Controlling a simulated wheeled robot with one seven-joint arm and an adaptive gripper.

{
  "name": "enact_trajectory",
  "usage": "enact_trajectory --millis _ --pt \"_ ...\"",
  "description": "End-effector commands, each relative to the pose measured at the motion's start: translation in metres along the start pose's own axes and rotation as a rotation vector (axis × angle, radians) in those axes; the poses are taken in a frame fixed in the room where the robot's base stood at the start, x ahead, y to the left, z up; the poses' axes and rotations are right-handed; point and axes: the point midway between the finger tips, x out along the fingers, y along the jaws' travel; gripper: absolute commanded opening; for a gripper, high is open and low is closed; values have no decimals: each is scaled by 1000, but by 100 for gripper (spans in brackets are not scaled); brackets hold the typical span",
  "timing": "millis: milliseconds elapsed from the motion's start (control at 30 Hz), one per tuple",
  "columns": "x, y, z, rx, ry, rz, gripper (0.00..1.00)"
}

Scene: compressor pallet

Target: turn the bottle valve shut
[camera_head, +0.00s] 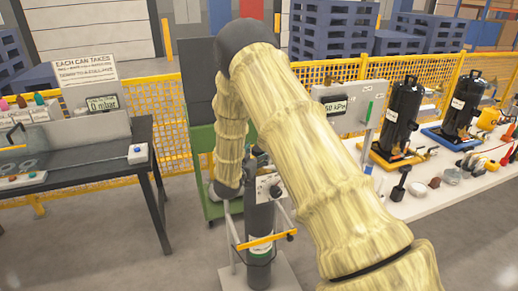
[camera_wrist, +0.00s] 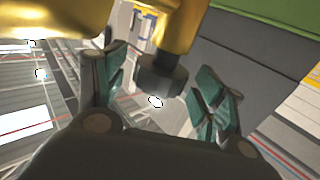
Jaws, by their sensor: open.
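The gas bottle (camera_head: 260,215) is a dark upright cylinder with a pale label, standing in a frame in the middle of the head view. Its top is partly covered by my arm and small fittings. In the wrist view a brass-yellow valve body (camera_wrist: 184,28) carries a dark knob (camera_wrist: 160,76) at its end. My gripper (camera_wrist: 160,100) is open, with one green-padded finger to each side of the knob. Gaps show between the knob and both fingers, so the gripper does not visibly hold it. In the head view I cannot make out the fingers clearly.
A yellow bar (camera_head: 265,241) crosses in front of the bottle. A green trolley (camera_head: 204,150) stands behind it. A dark table (camera_head: 100,165) is at left; a white bench (camera_head: 425,200) with black compressors (camera_head: 403,115) is at right. Grey floor is clear at lower left.

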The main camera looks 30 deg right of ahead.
Motion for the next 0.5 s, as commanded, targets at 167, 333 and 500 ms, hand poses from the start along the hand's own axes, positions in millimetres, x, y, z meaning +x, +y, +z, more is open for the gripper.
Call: enact_trajectory --millis 167,333,500 --pt "14 0 0 0 -1 0 70" --pt "18 0 0 -1 0 0 70" --pt "18 0 0 -1 0 0 70"
